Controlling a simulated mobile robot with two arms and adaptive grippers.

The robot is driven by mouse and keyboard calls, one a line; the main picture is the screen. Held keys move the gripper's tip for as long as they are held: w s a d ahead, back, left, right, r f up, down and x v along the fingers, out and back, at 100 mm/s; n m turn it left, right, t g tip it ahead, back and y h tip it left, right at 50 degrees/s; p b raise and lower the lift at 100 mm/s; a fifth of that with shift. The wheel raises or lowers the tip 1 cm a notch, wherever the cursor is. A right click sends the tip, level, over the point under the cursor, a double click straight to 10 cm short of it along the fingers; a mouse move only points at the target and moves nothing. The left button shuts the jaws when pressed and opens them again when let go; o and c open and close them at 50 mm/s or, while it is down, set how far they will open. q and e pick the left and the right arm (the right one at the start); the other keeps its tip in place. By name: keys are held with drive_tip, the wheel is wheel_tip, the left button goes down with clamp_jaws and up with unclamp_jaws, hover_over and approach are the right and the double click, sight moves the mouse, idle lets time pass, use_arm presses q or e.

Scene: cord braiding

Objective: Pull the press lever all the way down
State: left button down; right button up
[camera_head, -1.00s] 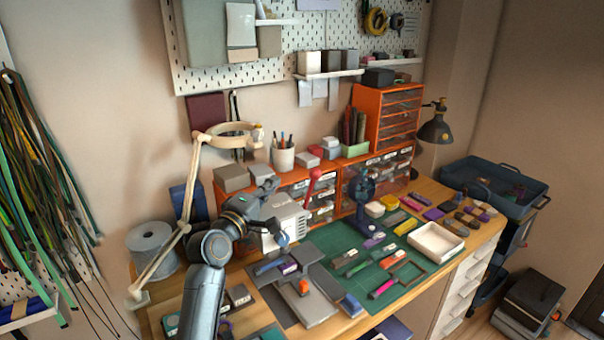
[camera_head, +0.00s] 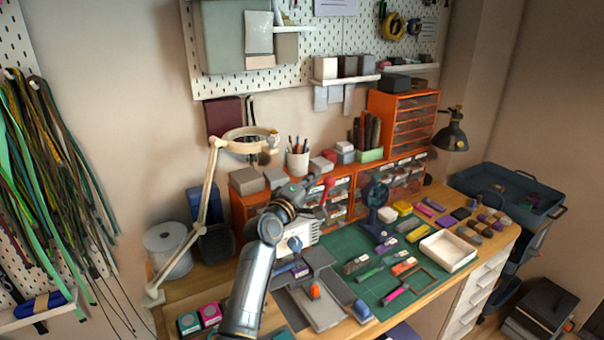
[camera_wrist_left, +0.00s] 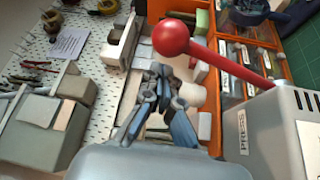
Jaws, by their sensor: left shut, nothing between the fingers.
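The press (camera_head: 305,234) is a light grey housing on the bench; its side label reads PRESS in the left wrist view (camera_wrist_left: 285,128). Its red lever (camera_head: 327,187) stands raised with a ball knob on top. In the left wrist view the red ball (camera_wrist_left: 171,37) and the slanting red rod (camera_wrist_left: 228,62) lie just above and right of the fingers. My left gripper (camera_head: 309,181) is shut and empty, close to the left of the knob; I see a gap between them in the head view. Its fingertips also show in the wrist view (camera_wrist_left: 160,72). My right gripper is not in view.
Orange drawer units (camera_head: 405,125) stand behind the press. A magnifier lamp (camera_head: 212,190) rises at the left, near a cord spool (camera_head: 168,248). A small blue fan (camera_head: 375,200) stands right of the press. A green mat (camera_head: 345,245) holds several small items.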

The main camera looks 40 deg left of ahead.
use_arm(q)
drive_tip(key=shift+s+d, duration=0.25)
drive_tip(key=shift+d, duration=0.55)
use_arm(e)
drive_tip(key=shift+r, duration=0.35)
use_arm(q)
drive_tip(key=shift+f, duration=0.1)
